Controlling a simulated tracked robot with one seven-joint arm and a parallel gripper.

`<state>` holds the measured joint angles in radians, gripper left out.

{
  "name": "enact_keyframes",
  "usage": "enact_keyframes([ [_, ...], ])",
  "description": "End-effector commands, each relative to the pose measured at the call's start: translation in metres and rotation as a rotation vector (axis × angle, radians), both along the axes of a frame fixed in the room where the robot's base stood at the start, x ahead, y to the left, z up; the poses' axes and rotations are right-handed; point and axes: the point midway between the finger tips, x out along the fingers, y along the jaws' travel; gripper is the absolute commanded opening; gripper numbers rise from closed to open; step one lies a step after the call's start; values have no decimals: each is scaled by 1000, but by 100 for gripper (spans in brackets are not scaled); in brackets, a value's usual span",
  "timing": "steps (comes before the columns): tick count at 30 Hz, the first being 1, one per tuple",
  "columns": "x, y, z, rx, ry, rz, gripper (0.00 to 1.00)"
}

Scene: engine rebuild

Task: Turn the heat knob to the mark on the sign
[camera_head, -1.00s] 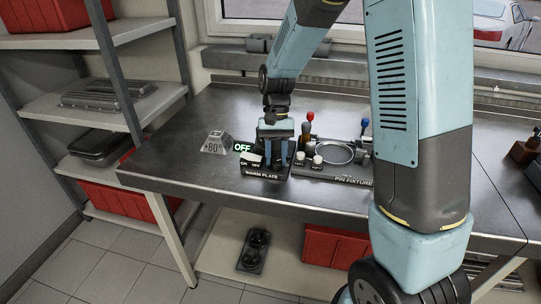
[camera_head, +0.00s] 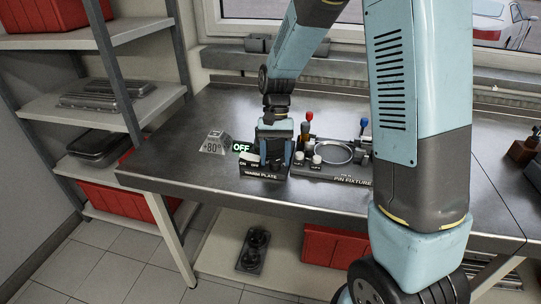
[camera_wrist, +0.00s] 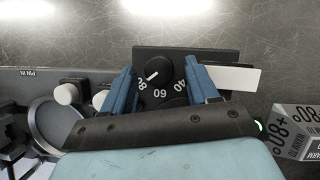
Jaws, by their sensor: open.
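The warm plate unit (camera_head: 264,175) sits on the bench, with a lit green "OFF" display (camera_head: 241,148) behind it. In the wrist view its round black heat knob (camera_wrist: 157,71) shows a white pointer aimed down-left, toward the 80 on the dial. The 60 and 40 are printed further right. My gripper (camera_wrist: 162,68) is open, with one blue finger on each side of the knob and gaps visible. In the head view my gripper (camera_head: 276,158) hides the knob. The sign (camera_head: 214,146) reads +80°; it also shows in the wrist view (camera_wrist: 292,124).
The pin fixture (camera_head: 340,177) with its round ring, white buttons and red- and blue-topped parts stands close on the right. A white switch piece (camera_wrist: 227,78) lies beside one finger in the wrist view. The bench left of the sign is clear.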

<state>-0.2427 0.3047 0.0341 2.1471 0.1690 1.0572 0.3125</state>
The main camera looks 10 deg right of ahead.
Motion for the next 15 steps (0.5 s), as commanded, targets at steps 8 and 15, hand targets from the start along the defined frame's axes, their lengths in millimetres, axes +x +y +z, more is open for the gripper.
enact_keyframes([
  [8, 4, 0, 9, 1, -2, 1, 59],
  [15, 22, -2, 47, 1, -4, 1, 59],
])
